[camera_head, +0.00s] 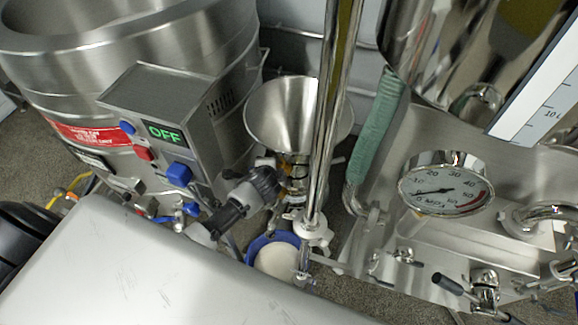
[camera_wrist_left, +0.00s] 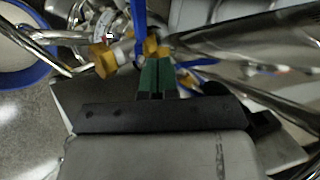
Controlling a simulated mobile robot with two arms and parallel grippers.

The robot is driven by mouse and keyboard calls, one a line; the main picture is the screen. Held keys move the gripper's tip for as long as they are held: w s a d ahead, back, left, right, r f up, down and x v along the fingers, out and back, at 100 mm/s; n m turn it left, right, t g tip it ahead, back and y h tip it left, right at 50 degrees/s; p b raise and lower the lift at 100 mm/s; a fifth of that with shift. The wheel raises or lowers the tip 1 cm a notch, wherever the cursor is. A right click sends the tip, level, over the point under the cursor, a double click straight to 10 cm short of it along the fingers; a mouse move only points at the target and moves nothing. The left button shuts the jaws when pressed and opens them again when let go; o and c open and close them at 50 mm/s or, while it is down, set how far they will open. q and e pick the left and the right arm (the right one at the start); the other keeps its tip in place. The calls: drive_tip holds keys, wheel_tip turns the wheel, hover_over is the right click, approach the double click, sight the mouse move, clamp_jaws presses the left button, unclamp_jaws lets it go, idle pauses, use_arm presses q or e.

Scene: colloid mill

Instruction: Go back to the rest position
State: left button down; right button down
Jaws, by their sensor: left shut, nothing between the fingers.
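My left gripper (camera_wrist_left: 156,62) shows in the left wrist view with its green fingertips together and nothing between them. It is close to yellow fittings (camera_wrist_left: 106,58) and a blue strip (camera_wrist_left: 139,25); whether it touches them I cannot tell. In the head view I cannot make out the left fingertips. My right gripper is in neither view.
A steel funnel (camera_head: 288,112) stands beside a control box (camera_head: 168,118) reading OFF and a large steel vessel (camera_head: 110,50). A blue-rimmed bowl (camera_head: 252,248) sits below. A vertical pipe (camera_head: 333,110), a gauge (camera_head: 446,184) and valves crowd the right.

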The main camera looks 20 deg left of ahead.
use_arm(q)
drive_tip(key=d+r, duration=0.4)
drive_tip(key=d, duration=0.3)
drive_tip(key=s+a+f+n+g+h+p, duration=0.2)
drive_tip(key=s+f+n+g+p, duration=0.15)
drive_tip(key=s+f, duration=1.35)
drive_tip(key=s+f+n+g, duration=0.1)
drive_tip(key=s+f+n, duration=0.1)
drive_tip(key=s, duration=0.7)
drive_tip(key=s+a+f+n+g+h+p, duration=0.1)
drive_tip(key=s+f+n, duration=0.2)
drive_tip(key=s, duration=0.6)
drive_tip(key=s+a+f+n+g+p, duration=0.1)
drive_tip(key=s+f+n+g, duration=0.1)
drive_tip(key=s+f, duration=0.3)
drive_tip(key=s, duration=0.4)
drive_tip(key=shift+f+h, duration=0.3)
drive_tip(key=shift+n, duration=0.25)
